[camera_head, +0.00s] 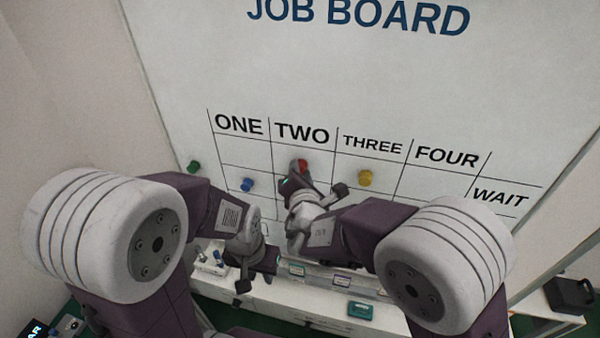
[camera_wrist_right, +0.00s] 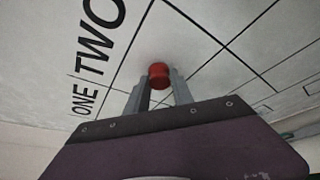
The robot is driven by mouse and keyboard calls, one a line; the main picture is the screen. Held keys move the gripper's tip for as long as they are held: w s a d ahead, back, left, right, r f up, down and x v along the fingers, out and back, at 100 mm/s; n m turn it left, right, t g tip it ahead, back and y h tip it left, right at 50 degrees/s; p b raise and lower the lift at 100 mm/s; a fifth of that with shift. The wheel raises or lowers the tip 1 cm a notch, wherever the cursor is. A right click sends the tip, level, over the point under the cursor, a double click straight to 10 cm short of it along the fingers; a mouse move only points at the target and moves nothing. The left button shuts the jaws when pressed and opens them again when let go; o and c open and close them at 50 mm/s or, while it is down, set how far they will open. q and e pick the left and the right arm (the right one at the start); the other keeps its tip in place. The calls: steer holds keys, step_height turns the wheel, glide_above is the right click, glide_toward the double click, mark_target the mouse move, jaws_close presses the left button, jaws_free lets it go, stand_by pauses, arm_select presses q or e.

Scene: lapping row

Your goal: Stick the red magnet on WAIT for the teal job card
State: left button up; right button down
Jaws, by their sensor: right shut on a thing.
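The red magnet (camera_head: 302,164) is at the job board in the TWO column, just under the heading. My right gripper (camera_head: 298,176) is shut on it; the right wrist view shows the red magnet (camera_wrist_right: 159,75) between the two fingertips (camera_wrist_right: 158,92). I cannot tell whether the magnet touches the board. The word WAIT (camera_head: 500,197) is at the right end of the grid, below and right of FOUR. A teal item (camera_head: 360,310) lies on the bench below; I cannot tell if it is the job card. My left gripper (camera_head: 243,283) hangs low above the bench, its fingers unclear.
A green magnet (camera_head: 193,167), a blue magnet (camera_head: 248,185) and a yellow magnet (camera_head: 365,178) are on the board (camera_head: 400,80). Small cards (camera_head: 342,280) stand along the bench below it. A dark box (camera_head: 571,295) is at the far right.

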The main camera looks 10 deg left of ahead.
steer(key=c, duration=1)
jaws_free()
steer(key=shift+s, duration=0.1)
steer(key=b+v, duration=0.3)
steer(key=v, duration=0.6)
steer(key=shift+r+b, duration=0.1)
steer(key=shift+b, duration=0.3)
